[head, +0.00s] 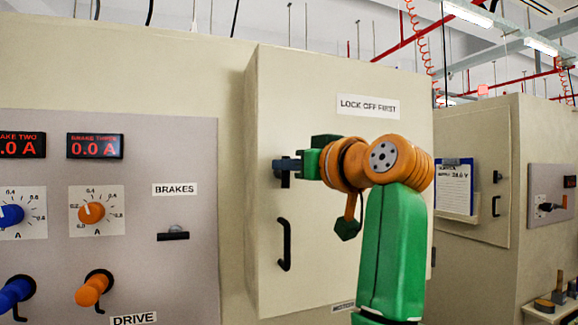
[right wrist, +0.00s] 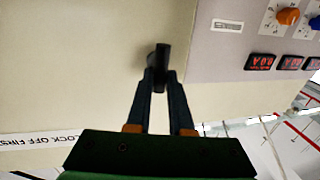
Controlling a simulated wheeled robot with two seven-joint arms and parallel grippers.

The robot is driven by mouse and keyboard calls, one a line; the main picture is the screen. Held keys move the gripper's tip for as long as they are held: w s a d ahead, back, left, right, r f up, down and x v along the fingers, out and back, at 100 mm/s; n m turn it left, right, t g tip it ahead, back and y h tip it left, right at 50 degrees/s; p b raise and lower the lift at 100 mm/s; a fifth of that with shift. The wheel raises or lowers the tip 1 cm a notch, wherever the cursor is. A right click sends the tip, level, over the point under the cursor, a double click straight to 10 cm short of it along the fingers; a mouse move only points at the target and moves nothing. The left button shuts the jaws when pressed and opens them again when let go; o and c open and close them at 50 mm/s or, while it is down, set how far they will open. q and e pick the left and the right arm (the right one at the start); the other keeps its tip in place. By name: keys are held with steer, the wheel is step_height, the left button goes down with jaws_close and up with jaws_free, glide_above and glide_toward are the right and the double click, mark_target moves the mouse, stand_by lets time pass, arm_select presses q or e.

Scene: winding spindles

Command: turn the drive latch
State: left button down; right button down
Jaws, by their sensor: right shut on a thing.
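The drive latch (head: 285,182) is a small black piece on the beige cabinet door, above the door's black pull handle (head: 284,245). My right gripper (head: 280,165) reaches it from the right, and its dark fingers cover part of it in the head view. In the right wrist view the fingertips (right wrist: 160,76) are closed in on the black latch (right wrist: 161,56), which sticks out beyond them. The right gripper is shut on the latch. How far the latch is turned is hard to tell. My left gripper is not in view.
The door carries a "LOCK OFF FIRST" label (head: 368,107). Left of it is a grey panel (head: 185,275) with dials, red displays and a black bar handle (head: 173,236). Another cabinet (head: 480,240) with a clipboard (head: 454,187) stands at the right.

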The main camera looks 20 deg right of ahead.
steer(key=shift+s+d+f+m+t+h+b, duration=0.1)
steer(key=shift+d+f+m+t+h+b, duration=0.3)
steer(key=shift+m, duration=2.85)
steer(key=shift+w+a+f+m+t+h+b, duration=0.15)
steer(key=shift+m+t+h+b, duration=0.4)
steer(key=shift+m, duration=2.75)
steer(key=shift+s+d+f+m+t+h+b, duration=0.25)
steer(key=shift+m+h, duration=0.4)
steer(key=shift+m, duration=2.9)
steer(key=c, duration=0.8)
jaws_free()
steer(key=shift+w+d, duration=0.15)
steer(key=s+b, duration=0.1)
steer(key=s, duration=0.1)
steer(key=s+f+b, duration=0.1)
steer(key=s+b, duration=0.2)
steer(key=s, duration=0.2)
steer(key=shift+d+f+b, duration=0.1)
steer(key=shift+f+b, duration=0.15)
steer(key=shift+b, duration=0.05)
